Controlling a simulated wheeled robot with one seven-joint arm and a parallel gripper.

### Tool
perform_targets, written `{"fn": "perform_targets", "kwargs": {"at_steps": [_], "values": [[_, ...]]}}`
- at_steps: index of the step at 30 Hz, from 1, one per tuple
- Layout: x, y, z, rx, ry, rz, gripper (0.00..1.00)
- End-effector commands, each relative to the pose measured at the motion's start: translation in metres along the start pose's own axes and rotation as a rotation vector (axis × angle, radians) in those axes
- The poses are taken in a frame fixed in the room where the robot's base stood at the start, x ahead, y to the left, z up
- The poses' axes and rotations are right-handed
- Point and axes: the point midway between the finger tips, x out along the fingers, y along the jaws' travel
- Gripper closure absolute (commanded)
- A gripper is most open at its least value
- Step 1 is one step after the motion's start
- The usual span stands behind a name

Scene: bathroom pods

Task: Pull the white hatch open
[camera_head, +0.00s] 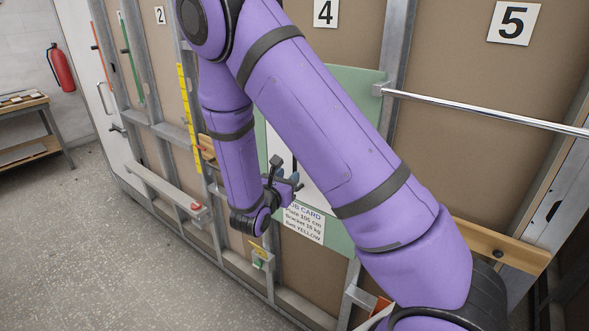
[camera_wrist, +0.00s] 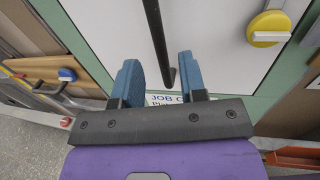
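The white hatch (camera_wrist: 215,45) sits in a pale green surround (camera_wrist: 303,50) and looks shut in the wrist view. In the head view the hatch (camera_head: 314,190) is mostly hidden behind my arm. A long black bar handle (camera_wrist: 156,35) runs down the hatch. A round yellow knob with a white lever (camera_wrist: 268,28) is at its right. My gripper (camera_wrist: 160,78) is open, its two blue fingers spread on either side of the handle's lower end. I cannot tell whether they touch it. My gripper (camera_head: 283,180) is in front of the hatch in the head view.
A job card (camera_head: 303,222) hangs below the hatch. A chrome rail (camera_head: 480,110) crosses the wall at right. A grey ledge (camera_head: 165,190) and a wooden board (camera_head: 500,245) are on the wall. The floor (camera_head: 110,270) at left is clear.

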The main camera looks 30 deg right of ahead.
Motion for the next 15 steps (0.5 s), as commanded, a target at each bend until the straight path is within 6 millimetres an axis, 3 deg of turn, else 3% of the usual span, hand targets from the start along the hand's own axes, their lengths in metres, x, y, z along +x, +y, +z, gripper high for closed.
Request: {"fn": "perform_targets", "kwargs": {"at_steps": [6, 15], "values": [[0.034, 0.0, 0.0, 0.0, 0.0, -0.002, 0.61], [0.052, 0.0, 0.0, 0.0, 0.0, -0.001, 0.61]]}}
